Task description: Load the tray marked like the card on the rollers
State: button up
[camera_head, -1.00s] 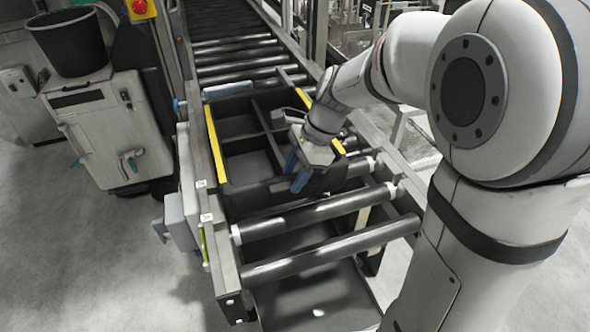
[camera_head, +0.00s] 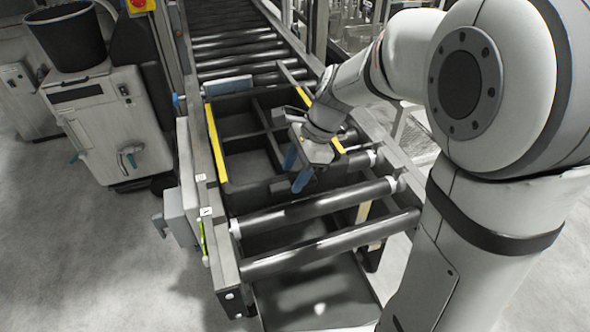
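A dark, divided tray (camera_head: 240,189) lies on the conveyor rollers, with yellow strips along its left and right sides. Its visible compartments look empty. My gripper (camera_head: 297,174) is over the tray's near right part, its two blue fingers apart. The nearer finger overlaps the near wall in the picture; I cannot tell whether either finger touches it. The gripper and wrist hide part of the tray's right side. Small white labels (camera_head: 205,211) are on the left rail, their marks too small to read. I cannot make out a card or a mark on the tray.
Bare rollers (camera_head: 330,244) cross the near end of the conveyor, above a dark flat surface (camera_head: 318,302). More rollers (camera_head: 235,45) run away behind the tray. A grey machine (camera_head: 112,125) with a dark bucket (camera_head: 68,38) stands at left. The floor at lower left is clear.

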jog(key=o, duration=0.3)
jog(key=v, duration=0.7)
jog(key=shift+d+r, duration=0.15)
jog(key=shift+r, duration=0.25)
